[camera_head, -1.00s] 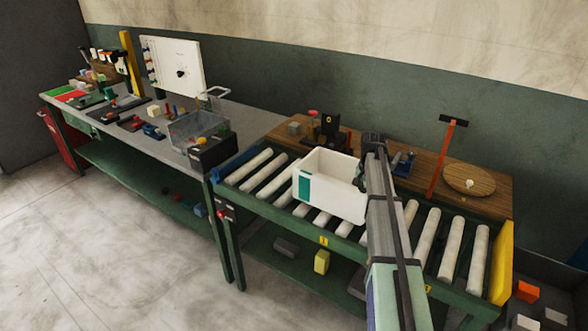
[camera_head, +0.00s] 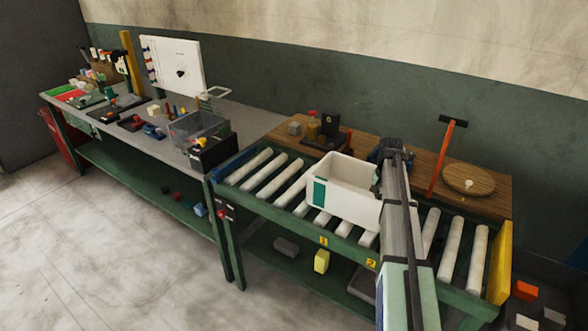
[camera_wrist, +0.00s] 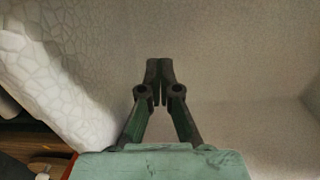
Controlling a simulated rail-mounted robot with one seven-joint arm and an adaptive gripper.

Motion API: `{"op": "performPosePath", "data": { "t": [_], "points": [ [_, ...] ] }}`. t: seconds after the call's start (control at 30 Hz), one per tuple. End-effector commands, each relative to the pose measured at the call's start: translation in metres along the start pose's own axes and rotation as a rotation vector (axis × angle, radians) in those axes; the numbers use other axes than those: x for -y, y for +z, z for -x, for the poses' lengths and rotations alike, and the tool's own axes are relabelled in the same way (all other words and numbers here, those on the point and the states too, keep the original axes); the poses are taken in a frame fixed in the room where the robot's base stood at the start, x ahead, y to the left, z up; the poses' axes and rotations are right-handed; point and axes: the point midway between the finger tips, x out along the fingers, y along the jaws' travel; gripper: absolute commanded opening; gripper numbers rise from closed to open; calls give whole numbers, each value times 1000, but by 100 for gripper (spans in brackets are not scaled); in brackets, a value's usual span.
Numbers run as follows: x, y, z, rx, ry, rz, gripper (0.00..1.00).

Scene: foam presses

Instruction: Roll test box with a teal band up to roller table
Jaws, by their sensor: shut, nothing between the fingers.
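The white, open-topped test box (camera_head: 350,199) has a teal band (camera_head: 319,191) at its left front corner. It sits upright on the white rollers of the roller table (camera_head: 233,185). My gripper (camera_head: 391,145) is at the right end of the box in the head view, where my arm hides the box's right edge. In the wrist view my gripper (camera_wrist: 160,68) is shut with its fingertips together and nothing between them. Pale foam-textured surfaces (camera_wrist: 60,85) fill much of that view. I cannot tell whether the fingers touch the box.
A wooden board behind the rollers carries a black fixture (camera_head: 328,130), a red-orange T-handled post (camera_head: 440,160) and a round wooden disc (camera_head: 469,180). A yellow end plate (camera_head: 501,262) closes the right end. Rollers left of the box are clear. A cluttered grey bench (camera_head: 240,118) adjoins on the left.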

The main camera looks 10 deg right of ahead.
Motion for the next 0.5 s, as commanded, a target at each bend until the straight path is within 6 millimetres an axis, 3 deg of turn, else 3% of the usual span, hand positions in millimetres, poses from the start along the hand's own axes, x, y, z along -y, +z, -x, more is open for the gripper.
{"op": "performPosePath", "data": {
  "t": [0.5],
  "points": [
    [-26,0,0,0,0,0,0]
  ]
}}
